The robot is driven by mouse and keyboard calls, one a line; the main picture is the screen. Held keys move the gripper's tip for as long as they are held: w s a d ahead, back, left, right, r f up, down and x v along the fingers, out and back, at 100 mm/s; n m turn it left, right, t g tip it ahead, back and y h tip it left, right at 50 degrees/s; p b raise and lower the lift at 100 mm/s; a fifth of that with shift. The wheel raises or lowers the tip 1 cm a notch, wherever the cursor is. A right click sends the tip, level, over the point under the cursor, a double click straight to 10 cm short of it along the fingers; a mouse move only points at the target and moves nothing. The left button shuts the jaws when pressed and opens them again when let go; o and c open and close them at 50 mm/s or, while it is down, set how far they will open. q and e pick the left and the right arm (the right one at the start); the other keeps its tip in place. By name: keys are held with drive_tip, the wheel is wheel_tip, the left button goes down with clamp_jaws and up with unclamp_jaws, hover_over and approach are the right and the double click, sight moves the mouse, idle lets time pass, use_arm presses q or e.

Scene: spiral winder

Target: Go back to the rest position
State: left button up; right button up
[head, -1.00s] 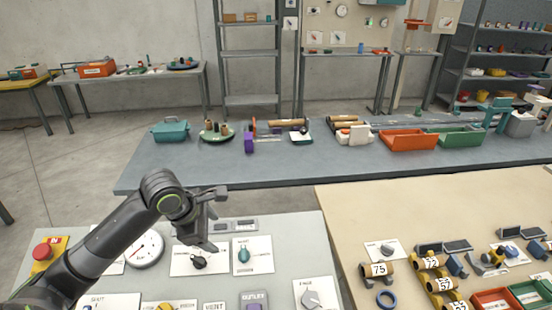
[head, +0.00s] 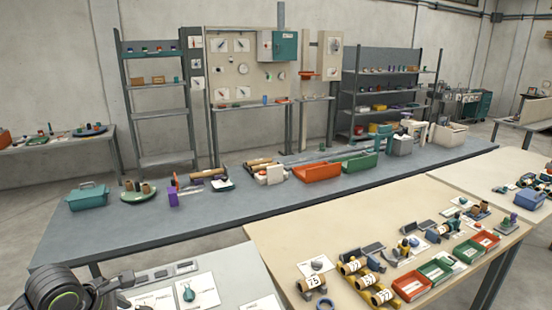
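My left arm shows only as a dark rounded joint with a green ring at the bottom left of the head view. My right gripper is not in view. The control panel (head: 225,262) lies at the bottom left, and a teal knob (head: 189,293) stands on one of its white plates. Part of the panel is hidden behind my arm or lies below the picture's edge.
A long grey bench (head: 240,207) crosses the middle with a teal toolbox (head: 88,198), an orange tray (head: 316,173) and a green tray (head: 359,163). A beige table (head: 290,235) at the right holds numbered rolls (head: 314,284) and small bins (head: 411,287). Shelves stand behind.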

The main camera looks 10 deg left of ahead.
use_arm(q)
drive_tip(key=s+d+f+m+g+y, duration=0.1)
drive_tip(key=s+d+f+m+y, duration=0.15)
drive_tip(key=s+f+m, duration=0.75)
drive_tip(key=s+d+f+m+y, duration=0.1)
drive_tip(key=s+d+f+m, duration=0.3)
drive_tip(key=s+m, duration=0.9)
wheel_tip(320, 180, down, 30)
drive_tip(key=w+a+g+b, duration=0.1)
drive_tip(key=a+b, duration=0.2)
drive_tip(key=b, duration=0.4)
drive_tip(key=s+f+b, duration=0.2)
drive_tip(key=s+f, duration=0.3)
drive_tip(key=f, duration=0.3)
drive_tip(key=s+d+f+g+h+b, duration=0.1)
drive_tip(key=s+f+b, duration=0.1)
drive_tip(key=s+f, duration=0.3)
drive_tip(key=s+f+b, duration=0.2)
drive_tip(key=s+f, duration=0.3)
drive_tip(key=f, duration=0.6)
drive_tip(key=shift+s+d+g, duration=0.15)
drive_tip(key=shift+d+g, duration=0.15)
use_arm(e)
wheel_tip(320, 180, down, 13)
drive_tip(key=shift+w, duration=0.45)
